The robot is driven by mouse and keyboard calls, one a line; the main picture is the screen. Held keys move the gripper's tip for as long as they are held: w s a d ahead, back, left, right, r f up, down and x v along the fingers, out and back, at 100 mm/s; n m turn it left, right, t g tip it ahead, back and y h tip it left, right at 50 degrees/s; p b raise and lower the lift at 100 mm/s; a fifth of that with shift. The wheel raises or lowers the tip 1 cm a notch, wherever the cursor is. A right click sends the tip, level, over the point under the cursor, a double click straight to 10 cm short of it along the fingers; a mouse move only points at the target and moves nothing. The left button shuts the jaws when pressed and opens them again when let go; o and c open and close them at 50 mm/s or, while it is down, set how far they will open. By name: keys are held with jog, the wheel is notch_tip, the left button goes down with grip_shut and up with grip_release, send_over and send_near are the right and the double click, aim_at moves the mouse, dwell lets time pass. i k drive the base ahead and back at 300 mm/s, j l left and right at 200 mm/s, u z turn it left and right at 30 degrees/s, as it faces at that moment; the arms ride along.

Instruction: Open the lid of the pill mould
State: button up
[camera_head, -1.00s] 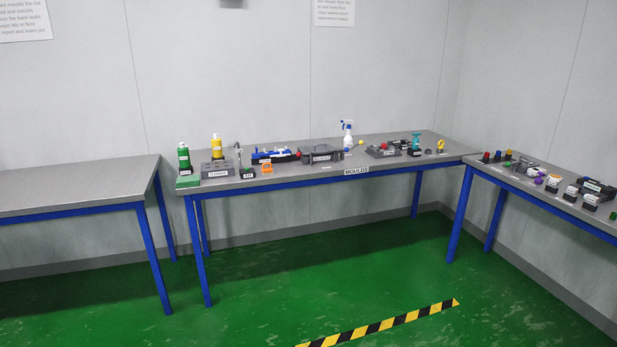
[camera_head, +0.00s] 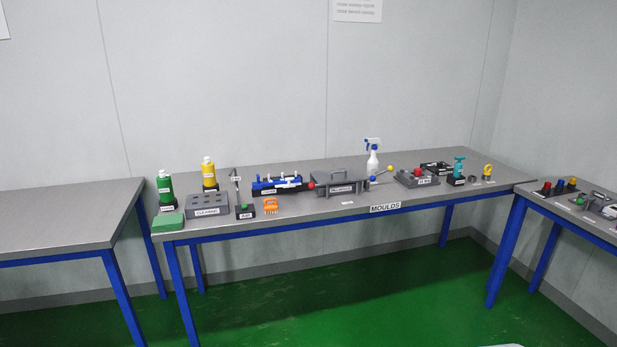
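A dark grey box-shaped mould (camera_head: 341,184) with a handle on top and a small label on its front stands near the middle of the moulds table. Its lid looks closed. A red ball knob sits at its left side and a lever with a yellow ball end at its right. Its label is too small to read surely, so I cannot tell if it is the pill mould. My gripper is not in view.
The moulds table (camera_head: 290,226) also bears a blue fixture (camera_head: 277,185), a white spray bottle (camera_head: 372,160), green (camera_head: 165,190) and yellow (camera_head: 209,174) bottles, and a grey red-knobbed unit (camera_head: 417,178). Side tables flank it.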

aim_at(341, 176)
jog(key=i, duration=1)
jog(key=i+z, duration=0.1)
jog(key=i, duration=0.9)
jog(key=i+j, duration=0.2)
jog(key=i, duration=0.8)
